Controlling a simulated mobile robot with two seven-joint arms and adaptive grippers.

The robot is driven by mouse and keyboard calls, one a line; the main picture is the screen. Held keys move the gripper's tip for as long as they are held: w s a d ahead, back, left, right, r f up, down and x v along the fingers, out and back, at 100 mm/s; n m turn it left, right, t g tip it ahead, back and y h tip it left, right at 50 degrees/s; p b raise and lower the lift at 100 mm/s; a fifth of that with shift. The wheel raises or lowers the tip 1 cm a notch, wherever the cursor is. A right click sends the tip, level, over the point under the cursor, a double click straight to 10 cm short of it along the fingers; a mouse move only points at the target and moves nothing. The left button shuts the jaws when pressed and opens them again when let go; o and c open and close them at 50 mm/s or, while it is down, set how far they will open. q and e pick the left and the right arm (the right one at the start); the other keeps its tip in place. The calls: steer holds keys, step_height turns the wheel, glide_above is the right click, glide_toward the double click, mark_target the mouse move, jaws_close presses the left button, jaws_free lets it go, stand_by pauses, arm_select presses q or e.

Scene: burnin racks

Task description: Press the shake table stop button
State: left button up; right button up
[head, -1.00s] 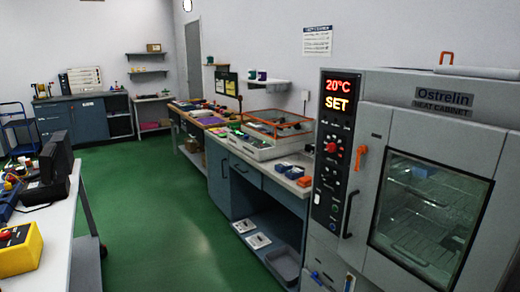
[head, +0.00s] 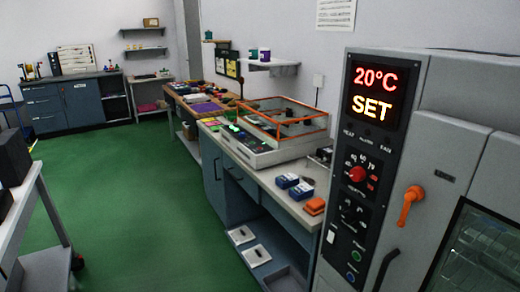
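The shake table (head: 268,157) is a pale grey machine on the workbench along the right wall, in the middle of the head view. An orange-edged frame (head: 318,122) stands on top of it, with dark items inside. A dark control strip with green lit spots (head: 236,131) runs along its left side. Its stop button is too small to make out. Neither of my grippers is in view.
The grey heat cabinet (head: 420,150) stands close at the right, its panel reading 20°C SET. A pale bench (head: 22,205) edges in at the left. Green floor (head: 140,200) is clear between.

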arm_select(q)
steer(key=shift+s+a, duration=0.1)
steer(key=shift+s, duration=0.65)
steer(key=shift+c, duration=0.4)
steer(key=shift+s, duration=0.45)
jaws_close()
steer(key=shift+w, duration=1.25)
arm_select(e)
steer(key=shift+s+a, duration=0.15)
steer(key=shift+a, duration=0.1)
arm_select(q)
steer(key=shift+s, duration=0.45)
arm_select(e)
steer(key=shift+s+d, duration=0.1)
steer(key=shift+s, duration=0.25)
